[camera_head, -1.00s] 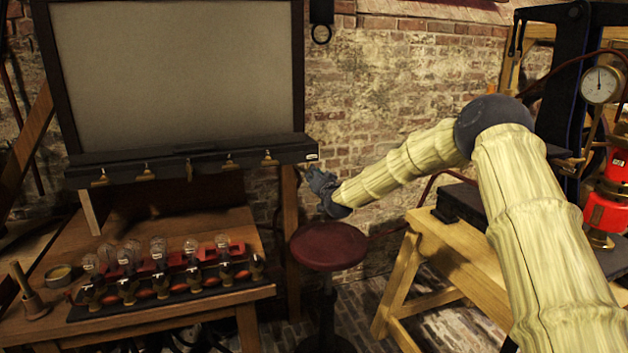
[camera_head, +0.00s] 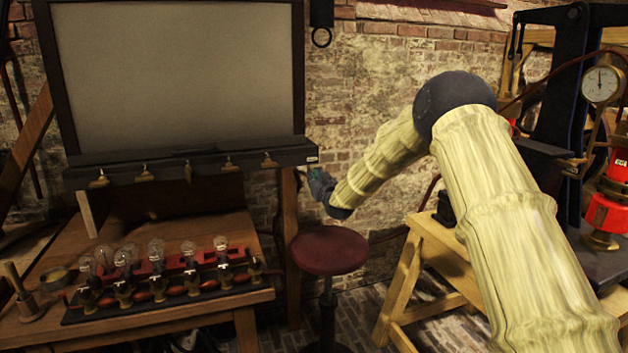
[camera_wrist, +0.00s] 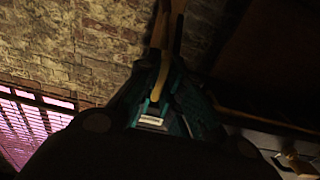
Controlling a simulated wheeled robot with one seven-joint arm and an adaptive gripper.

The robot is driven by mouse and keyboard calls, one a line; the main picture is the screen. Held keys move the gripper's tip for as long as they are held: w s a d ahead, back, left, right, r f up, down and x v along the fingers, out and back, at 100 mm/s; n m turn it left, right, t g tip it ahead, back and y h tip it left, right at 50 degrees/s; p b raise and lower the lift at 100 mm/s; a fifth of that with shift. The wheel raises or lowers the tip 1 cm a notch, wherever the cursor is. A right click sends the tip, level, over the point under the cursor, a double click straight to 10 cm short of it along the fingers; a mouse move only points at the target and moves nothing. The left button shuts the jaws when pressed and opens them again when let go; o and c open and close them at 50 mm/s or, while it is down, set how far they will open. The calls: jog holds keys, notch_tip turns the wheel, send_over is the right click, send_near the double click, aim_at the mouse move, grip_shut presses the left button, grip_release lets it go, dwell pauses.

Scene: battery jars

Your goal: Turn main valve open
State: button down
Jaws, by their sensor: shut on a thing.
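My gripper (camera_head: 316,178) is at the right end of the black rail (camera_head: 200,160) under the large grey panel, just below the rail's small white label. In the wrist view my gripper (camera_wrist: 168,62) has its dark teal fingers close together around a narrow yellow-brown piece (camera_wrist: 179,38), which looks like a lever. Shadow and the fingers hide most of this piece. I cannot tell for certain that it belongs to the main valve, or how far it is turned. Several brass taps (camera_head: 145,173) hang along the rail's front.
A round red stool (camera_head: 329,250) stands below my gripper. A bench with several glass bulbs (camera_head: 157,252) is at the left. A wooden trestle (camera_head: 402,275), red fittings (camera_head: 606,212) and a pressure gauge (camera_head: 601,84) are at the right. A brick wall is behind.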

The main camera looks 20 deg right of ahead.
jog(key=shift+f, duration=0.2)
jog(key=c, duration=1.5)
grip_release()
jog(key=shift+c, duration=0.2)
jog(key=shift+r, duration=0.1)
jog(key=s, duration=1.2)
jog(key=shift+d, duration=0.25)
